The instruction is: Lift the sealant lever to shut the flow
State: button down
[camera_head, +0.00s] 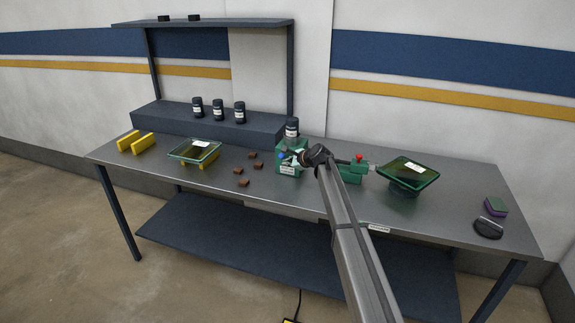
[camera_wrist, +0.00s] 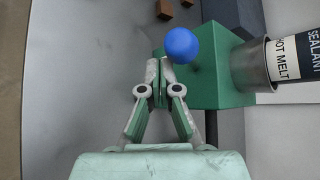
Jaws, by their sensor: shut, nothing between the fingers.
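The green sealant dispenser (camera_head: 287,170) stands on the bench near its middle, with a dark sealant can (camera_head: 292,127) on top. In the wrist view the green body (camera_wrist: 232,60) lies beyond my fingers, and the can's label (camera_wrist: 288,60) reads sealant hot melt. The lever's blue ball knob (camera_wrist: 181,45) is just beyond my fingertips, slightly right; it also shows small in the head view (camera_head: 282,155). The lever's stem is hidden. My gripper (camera_wrist: 160,78) is shut and empty, close to the knob; I cannot tell whether they touch.
Several brown blocks (camera_head: 239,170) lie left of the dispenser. A glass panel (camera_head: 195,150) and yellow bars (camera_head: 143,143) are farther left. A green device with a red knob (camera_head: 358,160) and another panel (camera_head: 408,171) are right. Dark cans (camera_head: 218,109) stand on the rear shelf.

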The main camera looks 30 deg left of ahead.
jog(key=shift+f, duration=0.15)
jog(key=f, duration=0.1)
jog(key=d+f+b, duration=0.2)
jog(key=f, duration=0.1)
jog(key=shift+w, duration=0.3)
jog(key=w+d+r+b, duration=0.1)
jog(key=d+r+b, duration=0.2)
jog(key=d+r, duration=0.3)
jog(key=shift+d+r, duration=0.4)
jog(key=shift+r, duration=0.25)
